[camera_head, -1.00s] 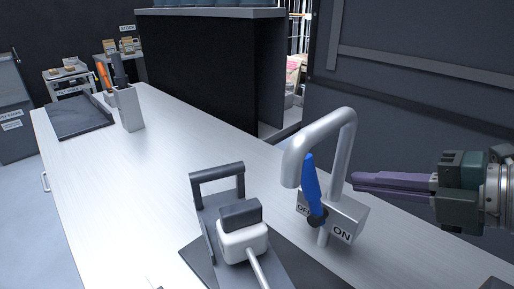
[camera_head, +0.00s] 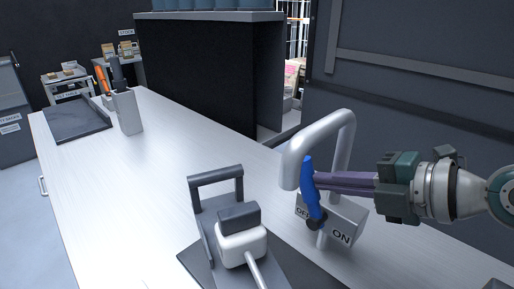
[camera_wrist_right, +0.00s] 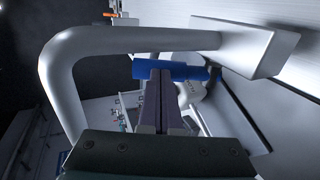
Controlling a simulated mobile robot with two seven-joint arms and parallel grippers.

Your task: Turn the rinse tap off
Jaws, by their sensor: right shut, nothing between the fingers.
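The rinse tap is a grey curved spout (camera_head: 343,125) on a block (camera_head: 349,214) labelled OFF at left and ON at right. Its blue lever (camera_head: 310,192) stands nearly upright, leaning slightly left at the top, on the OFF side. My right gripper (camera_head: 320,180) is shut and empty, its purple fingertips at the lever's right side, touching or very close. In the right wrist view the fingers (camera_wrist_right: 161,80) reach the blue lever (camera_wrist_right: 200,73), with the spout (camera_wrist_right: 62,85) curving around at left. My left gripper is not in view.
A dark stand with a handle (camera_head: 218,178) and a white-and-black device (camera_head: 241,238) sit left of the tap. A grey holder (camera_head: 127,112) and a dark tray (camera_head: 77,124) are at the counter's far end. The middle of the counter (camera_head: 165,155) is clear.

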